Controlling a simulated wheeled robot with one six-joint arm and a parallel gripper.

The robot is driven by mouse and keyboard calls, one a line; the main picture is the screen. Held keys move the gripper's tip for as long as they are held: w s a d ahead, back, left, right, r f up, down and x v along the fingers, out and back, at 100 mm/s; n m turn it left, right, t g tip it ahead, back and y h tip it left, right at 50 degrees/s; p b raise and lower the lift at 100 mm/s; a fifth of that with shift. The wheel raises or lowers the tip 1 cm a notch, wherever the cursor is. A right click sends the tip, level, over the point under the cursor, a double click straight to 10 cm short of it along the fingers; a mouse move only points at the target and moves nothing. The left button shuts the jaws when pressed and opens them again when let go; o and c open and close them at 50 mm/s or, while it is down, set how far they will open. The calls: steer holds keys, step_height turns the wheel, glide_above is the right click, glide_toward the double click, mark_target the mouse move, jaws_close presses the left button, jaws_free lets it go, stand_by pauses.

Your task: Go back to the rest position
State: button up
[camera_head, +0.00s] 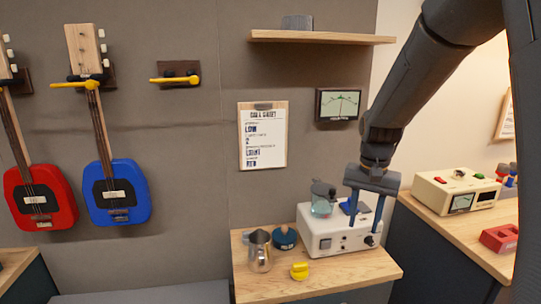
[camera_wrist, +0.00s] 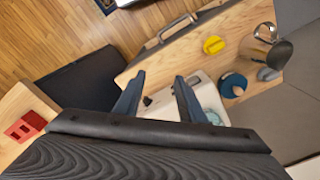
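My gripper (camera_head: 364,216) hangs from my arm over the white device (camera_head: 322,236) on the wooden counter, in the head view. Its two fingers point down and stand apart, with nothing held between them. In the wrist view the fingers of my gripper (camera_wrist: 158,84) are spread, with part of the white device (camera_wrist: 156,104) showing between and beyond them. A clear container (camera_head: 322,208) and a small blue item (camera_head: 348,208) are on the device, left of or behind the fingers. Whether the fingers touch the device is unclear.
A metal pitcher (camera_head: 260,251), a dark blue round pot (camera_head: 285,238) and a yellow object (camera_head: 299,271) stand left of the device. A shelf (camera_head: 320,38) juts out above. A cream meter box (camera_head: 450,192) and red block (camera_head: 500,239) sit on the right counter.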

steer(key=s+a+f+n, duration=0.2)
steer(key=s+f+n, duration=0.1)
steer(key=s, duration=0.6)
steer(key=s+a+f+n+t, duration=0.1)
steer(key=s+a+f+n, duration=0.1)
steer(key=s, duration=0.6)
steer(key=shift+s+a+f+n, duration=0.35)
steer(key=shift+a+f+n, duration=0.1)
steer(key=shift+a, duration=0.15)
stand_by(0.4)
